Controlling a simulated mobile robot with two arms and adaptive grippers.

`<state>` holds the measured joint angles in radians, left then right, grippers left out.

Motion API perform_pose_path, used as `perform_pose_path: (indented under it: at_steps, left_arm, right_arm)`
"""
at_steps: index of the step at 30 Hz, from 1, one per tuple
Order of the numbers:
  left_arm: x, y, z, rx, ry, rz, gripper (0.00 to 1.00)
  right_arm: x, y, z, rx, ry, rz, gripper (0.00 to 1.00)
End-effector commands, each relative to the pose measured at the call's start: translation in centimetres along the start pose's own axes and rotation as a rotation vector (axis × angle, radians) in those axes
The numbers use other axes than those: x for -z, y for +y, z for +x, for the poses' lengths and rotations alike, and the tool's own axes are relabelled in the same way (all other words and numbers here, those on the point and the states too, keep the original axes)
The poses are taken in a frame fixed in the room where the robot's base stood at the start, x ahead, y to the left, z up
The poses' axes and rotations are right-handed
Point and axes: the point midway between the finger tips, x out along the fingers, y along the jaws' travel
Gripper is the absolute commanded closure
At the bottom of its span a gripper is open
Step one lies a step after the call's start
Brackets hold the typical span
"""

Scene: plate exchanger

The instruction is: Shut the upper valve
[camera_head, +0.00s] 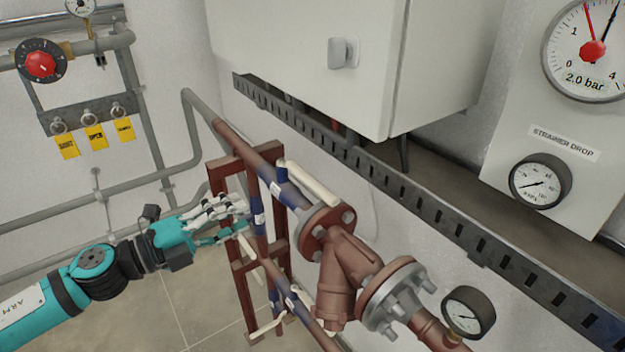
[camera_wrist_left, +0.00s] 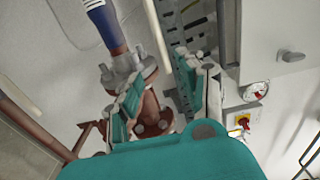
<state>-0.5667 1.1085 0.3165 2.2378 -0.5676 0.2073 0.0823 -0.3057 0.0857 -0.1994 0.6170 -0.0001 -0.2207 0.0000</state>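The upper valve (camera_head: 277,187) is a blue body on the upper brown pipe, with a long cream lever (camera_head: 310,183) lying roughly along that pipe. In the left wrist view a blue body (camera_wrist_left: 105,24) and a cream lever (camera_wrist_left: 156,30) show at the top. My left gripper (camera_head: 240,218) is left of and slightly below the upper valve, beside an upright blue section with a white tag. Its fingers (camera_wrist_left: 165,97) are apart, with nothing seen held between them; contact with the pipework cannot be told. My right gripper is not in view.
A lower blue valve (camera_head: 284,292) with a cream lever (camera_head: 268,328) sits on the lower pipe. A flanged brown strainer (camera_head: 345,265) stands to the right. A brown frame (camera_head: 222,177) stands behind my gripper. A slotted tray (camera_head: 450,240) and a cabinet (camera_head: 300,60) are above right.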

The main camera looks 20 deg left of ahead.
Motion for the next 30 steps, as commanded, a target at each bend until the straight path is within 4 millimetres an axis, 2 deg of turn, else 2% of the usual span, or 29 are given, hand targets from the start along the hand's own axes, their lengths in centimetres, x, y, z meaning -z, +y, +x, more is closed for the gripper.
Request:
perform_pose_path:
  at_steps: [8, 17, 23, 30]
  left_arm:
    - [-0.1, -0.2, 2.7, 0.003, -0.001, 0.003, 0.61]
    - [-0.2, -0.4, 5.6, 0.005, -0.004, 0.002, 0.61]
    - [-0.3, -0.6, 8.0, 0.006, -0.006, -0.002, 0.61]
    - [-0.2, -0.8, 11.8, 0.005, -0.004, -0.001, 0.61]
  right_arm:
    - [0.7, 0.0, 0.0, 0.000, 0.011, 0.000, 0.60]
    - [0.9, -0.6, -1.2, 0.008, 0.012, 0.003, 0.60]
    - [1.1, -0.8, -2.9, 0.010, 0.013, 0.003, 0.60]
    - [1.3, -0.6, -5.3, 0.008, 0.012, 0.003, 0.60]
